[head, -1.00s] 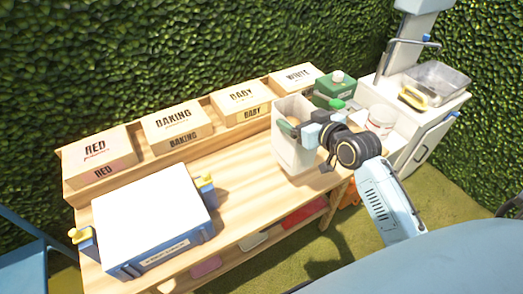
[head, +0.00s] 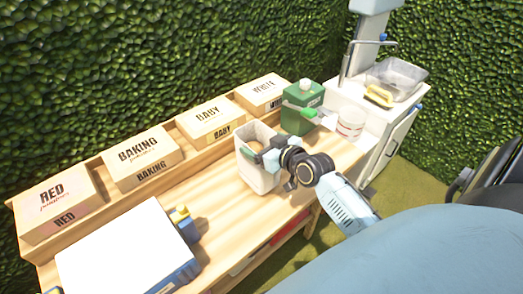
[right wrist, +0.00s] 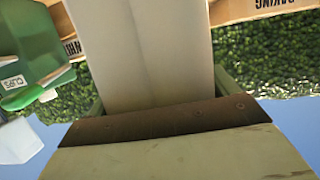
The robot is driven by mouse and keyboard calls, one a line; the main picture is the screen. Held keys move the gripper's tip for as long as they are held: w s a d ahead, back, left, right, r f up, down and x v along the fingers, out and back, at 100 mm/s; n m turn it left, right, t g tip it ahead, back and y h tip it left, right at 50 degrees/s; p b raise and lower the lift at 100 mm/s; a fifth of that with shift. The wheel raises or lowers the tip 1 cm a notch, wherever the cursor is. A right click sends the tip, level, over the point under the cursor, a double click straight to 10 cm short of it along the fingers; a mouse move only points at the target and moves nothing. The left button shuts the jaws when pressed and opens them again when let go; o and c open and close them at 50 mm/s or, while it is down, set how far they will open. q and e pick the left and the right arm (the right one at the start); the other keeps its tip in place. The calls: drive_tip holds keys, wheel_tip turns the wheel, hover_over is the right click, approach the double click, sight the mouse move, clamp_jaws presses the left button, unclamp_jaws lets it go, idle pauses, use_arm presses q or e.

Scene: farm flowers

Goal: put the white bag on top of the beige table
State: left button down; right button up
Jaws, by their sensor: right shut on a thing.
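The white bag (head: 259,176) is upright and open at the top, over the right part of the beige wooden table (head: 222,205). My right gripper (head: 258,156) is shut on the bag's upper part, from the right side. The bag's pale side (right wrist: 145,50) fills the middle of the right wrist view. The bag's bottom appears at or just above the tabletop; I cannot tell whether it touches. My left gripper is not in view.
Labelled boxes (head: 150,158) line the table's back ledge. A green canister (head: 301,112) and a white tub (head: 350,123) stand right of the bag. A blue box with a white top (head: 125,250) sits at the left front. Bare tabletop lies between it and the bag.

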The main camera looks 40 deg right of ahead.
wheel_tip(320, 180, down, 2)
drive_tip(key=shift+f, duration=0.15)
drive_tip(key=o, duration=1.7)
drive_tip(key=v, duration=1.2)
drive_tip(key=shift+a, duration=0.1)
